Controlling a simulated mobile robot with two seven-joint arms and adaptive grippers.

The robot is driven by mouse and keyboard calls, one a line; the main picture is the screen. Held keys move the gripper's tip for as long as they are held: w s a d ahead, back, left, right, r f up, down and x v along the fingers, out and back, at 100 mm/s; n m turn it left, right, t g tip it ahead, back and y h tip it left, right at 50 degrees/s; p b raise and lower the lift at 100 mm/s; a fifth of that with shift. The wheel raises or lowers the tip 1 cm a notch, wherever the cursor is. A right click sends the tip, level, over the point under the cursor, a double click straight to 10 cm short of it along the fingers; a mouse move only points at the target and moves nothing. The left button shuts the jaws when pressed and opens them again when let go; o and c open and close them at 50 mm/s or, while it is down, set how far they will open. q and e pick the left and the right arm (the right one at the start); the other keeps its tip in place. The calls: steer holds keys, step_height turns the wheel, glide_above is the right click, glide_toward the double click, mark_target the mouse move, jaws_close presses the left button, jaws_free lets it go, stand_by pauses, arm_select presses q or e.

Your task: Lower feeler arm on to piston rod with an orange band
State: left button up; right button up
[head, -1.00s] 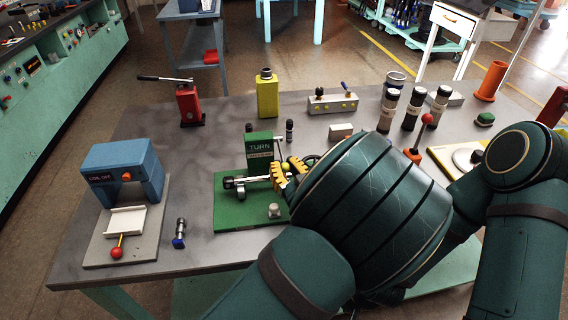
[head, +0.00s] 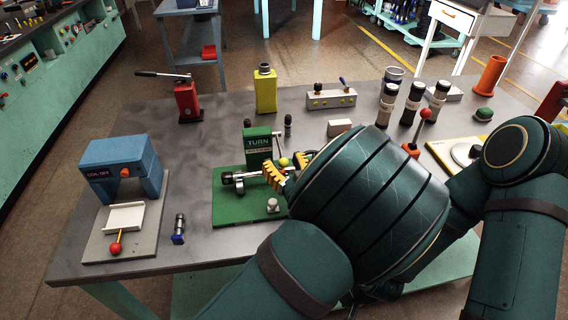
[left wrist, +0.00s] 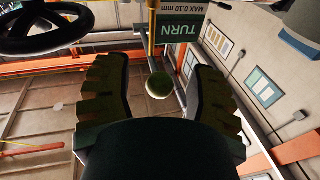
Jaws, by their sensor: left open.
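The green test stand (head: 228,208) with its TURN sign (head: 259,145) is on the table, left of my left arm. The piston rod (head: 246,176) lies level across it, partly hidden by my gripper; I cannot make out an orange band. My left gripper (head: 284,170), with yellow ridged jaws, is open at the stand's right side. A yellow-green ball knob (head: 284,162) shows between the jaws, below a thin rod that looks like the feeler arm. In the left wrist view the ball (left wrist: 159,85) is between the open fingers (left wrist: 160,100), apart from both. My right gripper is not in view.
A blue press (head: 122,158) stands at left, with a small dark fitting (head: 179,228) beside it. A red hand pump (head: 187,101), a yellow bottle (head: 265,91) and a grey valve block (head: 331,98) line the back. A dark handwheel (left wrist: 45,28) shows in the left wrist view.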

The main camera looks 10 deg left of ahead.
arm_select(q)
step_height(320, 180, up, 10)
stand_by(0.5)
